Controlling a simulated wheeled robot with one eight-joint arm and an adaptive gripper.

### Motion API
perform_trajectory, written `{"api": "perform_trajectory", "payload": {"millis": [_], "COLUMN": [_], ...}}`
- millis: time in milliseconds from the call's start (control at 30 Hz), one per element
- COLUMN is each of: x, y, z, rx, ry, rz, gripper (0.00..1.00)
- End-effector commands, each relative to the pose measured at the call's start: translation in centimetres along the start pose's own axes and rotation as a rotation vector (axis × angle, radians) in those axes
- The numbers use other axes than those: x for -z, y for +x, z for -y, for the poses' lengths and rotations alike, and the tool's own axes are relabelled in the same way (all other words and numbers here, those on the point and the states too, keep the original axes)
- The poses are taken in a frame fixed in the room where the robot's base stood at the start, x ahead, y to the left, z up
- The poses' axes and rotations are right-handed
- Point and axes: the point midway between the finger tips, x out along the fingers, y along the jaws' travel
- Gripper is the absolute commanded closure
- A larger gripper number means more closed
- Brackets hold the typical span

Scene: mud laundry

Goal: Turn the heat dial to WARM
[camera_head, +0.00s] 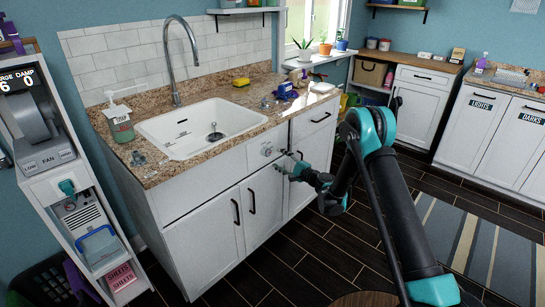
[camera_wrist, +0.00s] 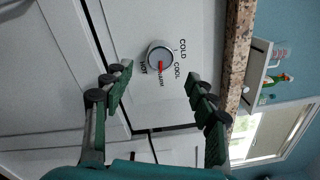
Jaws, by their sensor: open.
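The heat dial (camera_wrist: 160,53) is a round light knob with a grey rim on the white cabinet front. Its red mark points down in the wrist view, toward the WARM label (camera_wrist: 161,79). The labels HOT (camera_wrist: 143,68), COOL (camera_wrist: 177,70) and COLD (camera_wrist: 183,47) stand around it. In the head view the dial (camera_head: 267,151) is small, on the panel below the counter. My gripper (camera_wrist: 160,74) is open and empty, its fingers apart on either side of the space in front of the dial. In the head view my gripper (camera_head: 286,164) is just right of and below the dial.
The granite counter (camera_head: 165,172) with a white sink (camera_head: 160,135) is above the dial. Cabinet doors with black handles (camera_head: 237,212) are below. A soap bottle (camera_head: 119,124), yellow sponge (camera_head: 241,82) and blue item (camera_head: 286,90) stand on the counter. Dark floor is open in front.

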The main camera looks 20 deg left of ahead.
Motion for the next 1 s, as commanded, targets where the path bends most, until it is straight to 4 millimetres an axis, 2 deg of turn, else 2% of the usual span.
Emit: {"api": "perform_trajectory", "payload": {"millis": [100,300,767,867,1000], "x": [0.1,0.0,0.0,-0.1,-0.4], "y": [-2.3,-4.7,-5.3,-5.7,-7.4], "z": [0.0,0.0,0.1,0.8,3.2], "rx": [0.0,0.0,-0.002,-0.018,-0.078], "ry": [0.0,0.0,-0.003,-0.026,-0.11], "rz": [-0.001,0.0,-0.001,-0.007,-0.027], "gripper": [0.43,0.43,0.43,0.43,0.43]}}
